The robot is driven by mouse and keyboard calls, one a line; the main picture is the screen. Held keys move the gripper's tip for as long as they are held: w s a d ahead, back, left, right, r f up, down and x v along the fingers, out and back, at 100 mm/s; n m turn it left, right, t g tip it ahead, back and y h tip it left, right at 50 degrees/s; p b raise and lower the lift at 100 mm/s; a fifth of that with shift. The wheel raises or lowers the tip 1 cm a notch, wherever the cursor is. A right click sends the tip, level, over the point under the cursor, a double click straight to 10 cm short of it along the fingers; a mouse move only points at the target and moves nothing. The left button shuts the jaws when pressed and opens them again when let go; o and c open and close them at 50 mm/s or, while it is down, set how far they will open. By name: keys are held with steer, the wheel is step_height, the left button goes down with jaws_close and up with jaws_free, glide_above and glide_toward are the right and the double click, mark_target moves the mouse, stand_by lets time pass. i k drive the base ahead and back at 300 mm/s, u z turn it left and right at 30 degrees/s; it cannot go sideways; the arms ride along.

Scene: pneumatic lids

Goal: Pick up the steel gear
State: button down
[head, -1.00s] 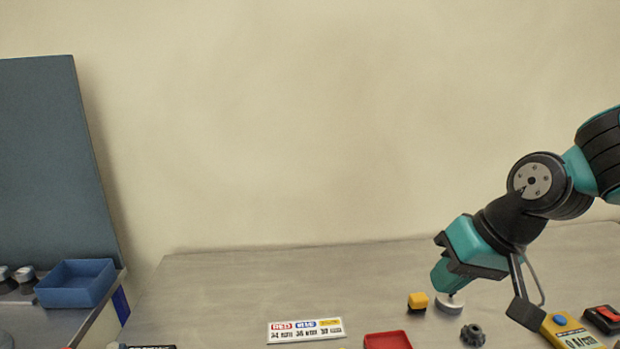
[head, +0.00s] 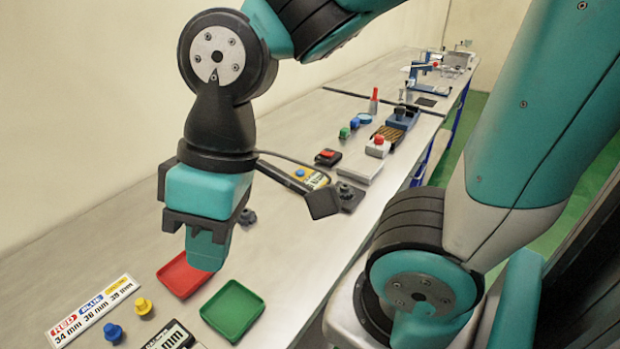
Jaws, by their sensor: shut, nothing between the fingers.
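A small dark gear (head: 247,216) sits on the grey bench, just right of my gripper in the head view and partly hidden behind it. Its dark grey colour fits steel, but it is small in the picture. My gripper (head: 206,262) points downward with its teal fingers shut and empty. Its tips appear in front of the red tray's (head: 180,276) right part; I cannot tell their height above the bench.
A green tray (head: 232,311), a label card (head: 92,309), and blue (head: 113,333) and yellow (head: 143,306) knobs are near the front. Bare bench lies left of my gripper.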

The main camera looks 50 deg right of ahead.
mark_target(345, 191)
steer(key=z, duration=1.15)
